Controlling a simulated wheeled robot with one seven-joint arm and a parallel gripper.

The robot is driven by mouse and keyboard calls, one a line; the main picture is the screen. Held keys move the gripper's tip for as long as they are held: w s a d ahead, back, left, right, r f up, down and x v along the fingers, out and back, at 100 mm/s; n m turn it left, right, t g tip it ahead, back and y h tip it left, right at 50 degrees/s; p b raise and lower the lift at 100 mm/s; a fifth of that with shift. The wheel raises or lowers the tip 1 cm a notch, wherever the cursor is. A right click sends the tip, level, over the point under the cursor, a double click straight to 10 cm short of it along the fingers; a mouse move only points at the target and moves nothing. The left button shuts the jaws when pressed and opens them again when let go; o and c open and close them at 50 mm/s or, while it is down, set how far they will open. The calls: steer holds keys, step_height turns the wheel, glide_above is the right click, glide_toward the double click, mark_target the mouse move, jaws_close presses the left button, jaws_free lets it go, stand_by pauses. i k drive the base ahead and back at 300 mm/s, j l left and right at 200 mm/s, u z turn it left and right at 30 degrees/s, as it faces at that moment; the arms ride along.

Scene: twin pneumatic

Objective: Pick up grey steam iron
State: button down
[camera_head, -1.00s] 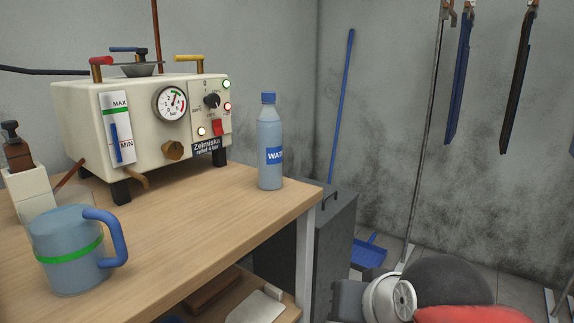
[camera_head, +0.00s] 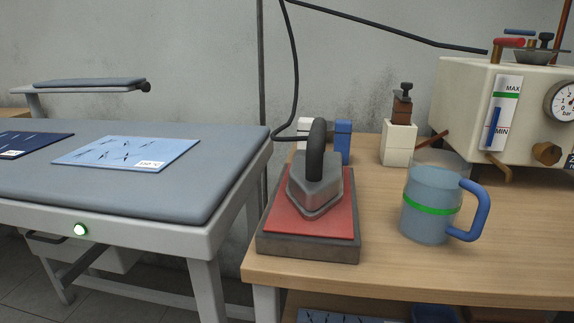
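The grey steam iron (camera_head: 316,189) rests on a red pad on a dark block (camera_head: 305,243) near the left end of the wooden table. Its body is grey metal, and its black handle stands up on top. A black cord runs from behind it up the wall and across toward the steam generator. My gripper is not in view.
A blue-grey jug (camera_head: 430,205) with a green band stands right of the iron. The cream steam generator (camera_head: 470,105) is at the back right. White and blue blocks (camera_head: 342,142) stand behind the iron. A padded ironing table (camera_head: 215,165) stands left, across a narrow gap.

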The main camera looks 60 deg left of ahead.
mark_target(315, 185)
steer(key=j+u, duration=0.2)
steer(key=u, duration=1.85)
